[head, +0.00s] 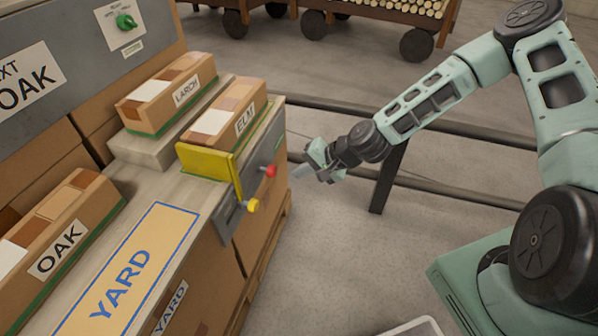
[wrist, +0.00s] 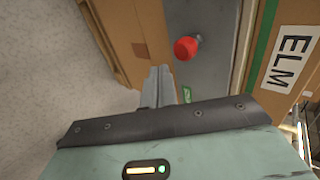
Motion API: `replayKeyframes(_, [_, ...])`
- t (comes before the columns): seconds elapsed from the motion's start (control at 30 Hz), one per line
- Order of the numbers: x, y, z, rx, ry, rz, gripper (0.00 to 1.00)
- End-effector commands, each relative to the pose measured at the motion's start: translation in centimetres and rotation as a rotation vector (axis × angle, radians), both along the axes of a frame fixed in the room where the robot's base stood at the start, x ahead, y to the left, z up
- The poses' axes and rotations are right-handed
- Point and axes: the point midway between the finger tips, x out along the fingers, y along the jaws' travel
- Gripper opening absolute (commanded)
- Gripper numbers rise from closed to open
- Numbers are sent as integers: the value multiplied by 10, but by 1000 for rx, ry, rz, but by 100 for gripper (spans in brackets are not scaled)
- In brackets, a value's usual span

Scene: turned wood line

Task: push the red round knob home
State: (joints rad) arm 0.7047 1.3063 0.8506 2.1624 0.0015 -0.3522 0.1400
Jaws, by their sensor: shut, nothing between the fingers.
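The red round knob (head: 270,171) sticks out from a grey metal plate (head: 231,222) on the side of the bench, below the ELM box. It also shows in the wrist view (wrist: 186,47), standing out from the plate on a stem. My gripper (head: 299,173) is a short way to the right of the knob in the head view, apart from it. Its fingers (wrist: 158,88) are shut and empty, and point toward the area beside the knob in the wrist view. A yellow knob (head: 252,205) sits lower left of the red one, by a yellow bracket (head: 212,165).
The ELM box (head: 220,115) stands on the bench above the knob, with the LARCH box (head: 166,92) behind it. The OAK box (head: 60,235) and YARD panel (head: 125,265) are at left. A dark post (head: 388,178) and rail stand behind my gripper.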

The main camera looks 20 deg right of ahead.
Motion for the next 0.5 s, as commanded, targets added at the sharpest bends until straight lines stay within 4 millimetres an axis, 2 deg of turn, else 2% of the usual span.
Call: replayKeyframes(0.5, [-32,-46,54,0,-1,-2,0])
